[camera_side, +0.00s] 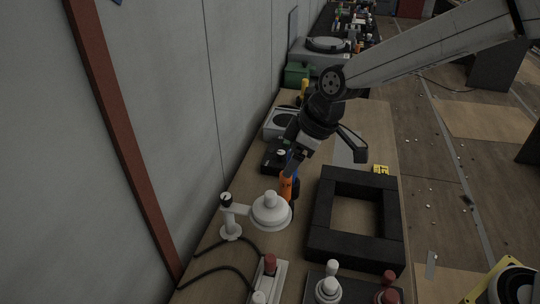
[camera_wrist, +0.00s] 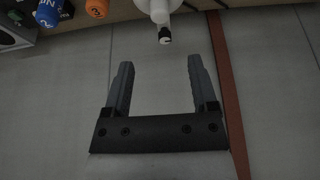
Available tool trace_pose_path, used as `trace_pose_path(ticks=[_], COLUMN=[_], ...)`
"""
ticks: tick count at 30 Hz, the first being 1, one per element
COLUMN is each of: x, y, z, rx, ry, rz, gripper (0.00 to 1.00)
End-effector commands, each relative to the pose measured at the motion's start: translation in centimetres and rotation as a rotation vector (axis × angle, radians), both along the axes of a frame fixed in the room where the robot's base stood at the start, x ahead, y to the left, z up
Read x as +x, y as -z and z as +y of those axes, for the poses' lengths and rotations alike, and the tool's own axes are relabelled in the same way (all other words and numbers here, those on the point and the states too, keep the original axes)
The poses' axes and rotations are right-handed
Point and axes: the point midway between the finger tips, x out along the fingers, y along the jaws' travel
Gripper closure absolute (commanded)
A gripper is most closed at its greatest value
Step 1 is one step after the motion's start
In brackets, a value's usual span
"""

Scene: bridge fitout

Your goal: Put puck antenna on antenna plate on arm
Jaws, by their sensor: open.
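A white domed piece with a knob on top (camera_side: 271,210) sits beside a white post with a short side arm (camera_side: 231,222). These look like the antenna parts, but I cannot tell puck from plate, or whether the dome rests on the arm. The post's black-tipped top (camera_wrist: 165,34) shows at the top of the wrist view. My gripper (camera_side: 291,142) is above the bench, behind the domed piece and near the wall. In the wrist view its two fingers (camera_wrist: 160,74) are apart with nothing between them, only grey wall behind.
Orange (camera_side: 286,187) and blue cylinders stand below my gripper. A black square frame (camera_side: 318,248) lies to the right. Red- and white-topped pieces (camera_side: 328,290) stand at the front. Black cables (camera_side: 212,270) run by the wall and its red-brown beam (camera_side: 110,110). Grey boxes stand behind.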

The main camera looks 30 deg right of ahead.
Motion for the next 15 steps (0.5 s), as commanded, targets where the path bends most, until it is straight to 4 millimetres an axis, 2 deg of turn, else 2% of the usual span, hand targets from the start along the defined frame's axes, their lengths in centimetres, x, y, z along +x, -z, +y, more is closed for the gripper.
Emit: trace_pose_path(ticks=[10,15], x=[-0.1,-0.9], y=[0.1,0.9], z=[-0.3,-2.6], rx=[-0.002,-0.013], ry=[0.009,0.087], rz=[0.003,0.020], gripper=[0.25,0.25])
